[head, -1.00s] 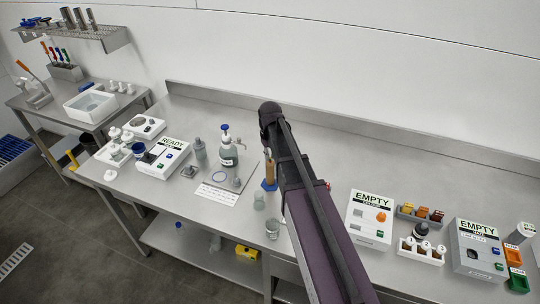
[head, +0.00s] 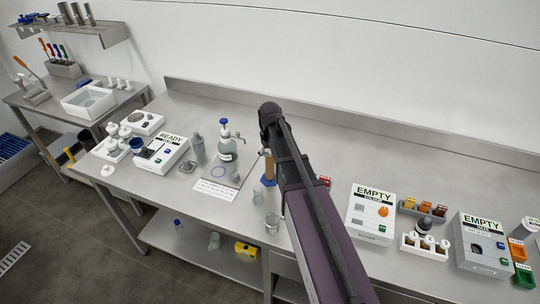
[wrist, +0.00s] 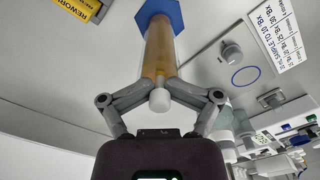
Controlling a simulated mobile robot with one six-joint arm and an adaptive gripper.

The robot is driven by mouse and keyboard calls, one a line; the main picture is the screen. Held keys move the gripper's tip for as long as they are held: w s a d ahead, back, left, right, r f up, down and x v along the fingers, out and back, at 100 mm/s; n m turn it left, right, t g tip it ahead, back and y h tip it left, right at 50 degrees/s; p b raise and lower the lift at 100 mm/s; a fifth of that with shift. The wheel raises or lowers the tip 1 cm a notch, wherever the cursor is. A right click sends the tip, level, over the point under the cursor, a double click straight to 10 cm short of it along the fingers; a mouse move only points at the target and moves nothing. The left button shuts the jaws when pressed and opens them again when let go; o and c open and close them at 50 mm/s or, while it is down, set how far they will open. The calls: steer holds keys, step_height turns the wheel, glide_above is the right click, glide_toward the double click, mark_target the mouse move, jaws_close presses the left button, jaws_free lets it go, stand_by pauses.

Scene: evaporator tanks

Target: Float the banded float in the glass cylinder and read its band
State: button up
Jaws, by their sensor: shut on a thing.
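The glass cylinder (head: 269,163) holds amber liquid and stands upright on a blue base (head: 268,182) beside my arm. In the wrist view the cylinder (wrist: 156,45) and its blue hexagonal base (wrist: 162,12) are seen from above. My gripper (wrist: 161,82) is at the cylinder's mouth, its fingers shut on the float (wrist: 159,100). The float's white top end sticks out towards the camera, with a yellow part (wrist: 160,72) just below. The rest of the float is hidden, and I cannot tell how deep it sits or read a band.
Clear glasses (head: 272,222) stand close in front of the cylinder. A blue-capped bottle (head: 227,148) and a white text card (head: 214,190) are to the left. An "EMPTY" colour box (head: 370,212) is to the right.

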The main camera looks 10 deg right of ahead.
steer(key=shift+w, duration=0.2)
steer(key=o, duration=1)
steer(key=shift+w, duration=0.1)
steer(key=shift+c, duration=0.2)
steer(key=shift+r, duration=0.2)
step_height(320, 180, up, 12)
steer(key=p, duration=1.3)
steer(key=shift+r, duration=0.25)
steer(key=s+f+m+b, duration=0.1)
steer(key=s+f+b, duration=0.3)
steer(key=s, duration=0.5)
steer(key=s+f+m+b, duration=0.1)
steer(key=s+f+b, duration=0.4)
steer(key=s, duration=0.5)
steer(key=shift+s+f, duration=0.15)
steer(key=shift+s, duration=0.05)
